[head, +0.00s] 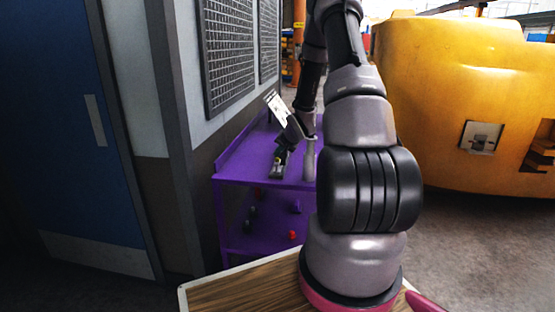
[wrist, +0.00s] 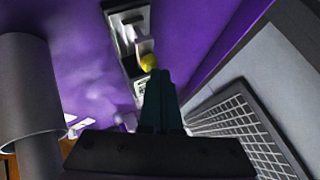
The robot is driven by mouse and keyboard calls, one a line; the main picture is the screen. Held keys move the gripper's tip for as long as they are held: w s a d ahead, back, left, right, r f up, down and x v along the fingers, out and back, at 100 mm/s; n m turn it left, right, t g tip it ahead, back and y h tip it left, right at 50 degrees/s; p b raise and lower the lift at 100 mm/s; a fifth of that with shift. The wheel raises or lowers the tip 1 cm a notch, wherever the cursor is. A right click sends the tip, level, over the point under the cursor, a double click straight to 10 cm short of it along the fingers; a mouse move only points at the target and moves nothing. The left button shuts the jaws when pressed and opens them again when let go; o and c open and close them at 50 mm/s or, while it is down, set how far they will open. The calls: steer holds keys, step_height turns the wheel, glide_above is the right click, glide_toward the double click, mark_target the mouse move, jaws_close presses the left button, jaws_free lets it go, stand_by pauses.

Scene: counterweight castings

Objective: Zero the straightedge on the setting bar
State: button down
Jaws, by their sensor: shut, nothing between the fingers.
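A narrow device with a dark-and-pale body (wrist: 128,35) lies on the purple bench top in the wrist view. It has a round yellow button (wrist: 148,62) and a small pale panel beside it. It also shows as a small dark shape in the head view (head: 276,171). I cannot separate the straightedge from the setting bar. My gripper (wrist: 158,76) is shut and empty. Its fingertips are right at the near edge of the yellow button; I cannot tell whether they touch. In the head view my gripper (head: 284,145) is low over the device.
A grey cylinder (wrist: 30,100) stands left of my gripper in the wrist view. The purple bench (head: 235,170) has a lower shelf with small red and dark items. A grille wall (head: 228,50) borders it. A large yellow casting (head: 460,100) stands right.

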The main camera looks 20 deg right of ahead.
mark_target(278, 163)
steer(key=shift+r, duration=0.6)
steer(key=shift+r, duration=2.5)
